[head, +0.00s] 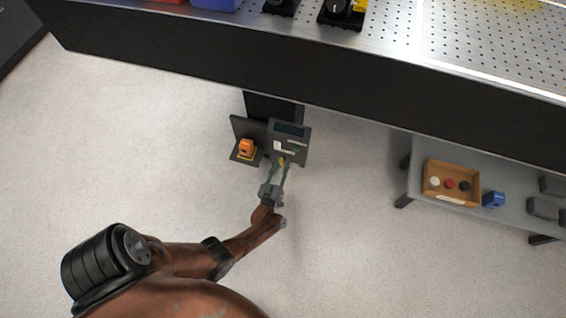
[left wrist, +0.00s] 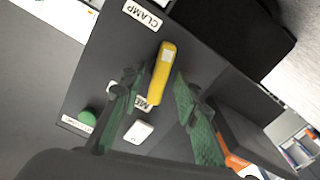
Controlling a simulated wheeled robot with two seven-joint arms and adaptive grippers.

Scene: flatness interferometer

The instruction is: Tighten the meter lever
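The meter lever is a yellow bar (left wrist: 163,72) on a dark panel (left wrist: 100,60), with a white patch on it. A "CLAMP" label (left wrist: 142,14) lies beyond its far end, and a label partly reading "ME" is half hidden by a finger. In the head view the panel (head: 302,150) stands low below the bench edge. My left gripper (left wrist: 157,80) is open, its green fingers on either side of the lever and apart from each other. In the head view this gripper (head: 284,165) is at the panel's lower part. My right gripper is not in view.
A green button (left wrist: 87,117) and a white button (left wrist: 138,132) sit on the panel. An orange device (head: 246,147) stands left of it. The bench (head: 300,75) overhangs behind. A low grey table at right holds a wooden tray (head: 452,198) and a blue item (head: 493,199).

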